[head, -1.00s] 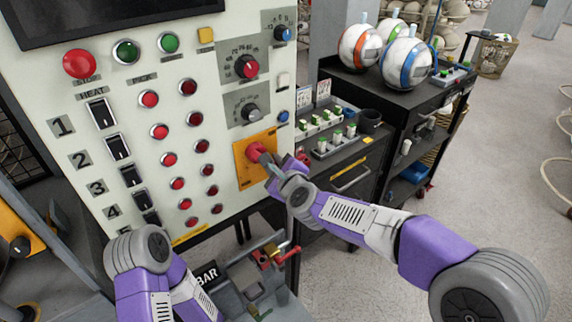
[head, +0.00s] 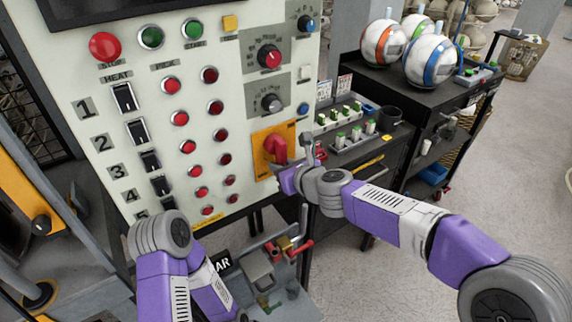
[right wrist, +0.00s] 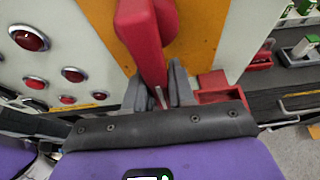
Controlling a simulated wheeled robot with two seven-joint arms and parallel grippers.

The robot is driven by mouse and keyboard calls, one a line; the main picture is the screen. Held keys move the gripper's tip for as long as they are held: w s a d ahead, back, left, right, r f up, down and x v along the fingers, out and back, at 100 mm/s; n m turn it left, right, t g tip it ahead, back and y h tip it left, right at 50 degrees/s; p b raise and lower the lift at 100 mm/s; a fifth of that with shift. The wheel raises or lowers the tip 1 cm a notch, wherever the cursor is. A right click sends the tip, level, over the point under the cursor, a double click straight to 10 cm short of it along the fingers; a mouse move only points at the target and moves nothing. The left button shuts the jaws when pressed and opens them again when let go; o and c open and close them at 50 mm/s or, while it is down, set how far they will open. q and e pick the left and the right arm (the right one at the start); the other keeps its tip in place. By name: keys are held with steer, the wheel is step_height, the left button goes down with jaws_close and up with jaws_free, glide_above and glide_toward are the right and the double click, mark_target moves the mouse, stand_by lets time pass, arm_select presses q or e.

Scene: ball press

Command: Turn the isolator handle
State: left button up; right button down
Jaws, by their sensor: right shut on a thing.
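The red isolator handle (head: 277,148) sits on an orange-yellow plate (head: 262,172) low on the right side of the pale control panel. My right gripper (head: 283,166) is at the lower end of the handle. In the right wrist view the red handle (right wrist: 143,40) runs down from the top, and the two grey fingers (right wrist: 160,88) of my right gripper are shut on its lower end. The exact contact is partly hidden. My left arm shows at the bottom left of the head view, with its gripper out of view.
The control panel (head: 240,130) carries red buttons, black switches and two dials beside the handle. A black cart (head: 440,92) with several striped balls stands at the right. A bench with vise-like red-handled parts (head: 272,262) lies below. Open floor shows at the right.

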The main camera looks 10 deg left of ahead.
steer(key=shift+s+a, duration=0.1)
stand_by(0.5)
steer(key=c, duration=1)
jaws_free()
steer(key=shift+c, duration=0.2)
steer(key=v, duration=0.7)
steer(key=shift+s+d+p, duration=0.15)
steer(key=shift+d+p, duration=0.05)
steer(key=shift+p, duration=0.25)
steer(key=shift+r, duration=0.1)
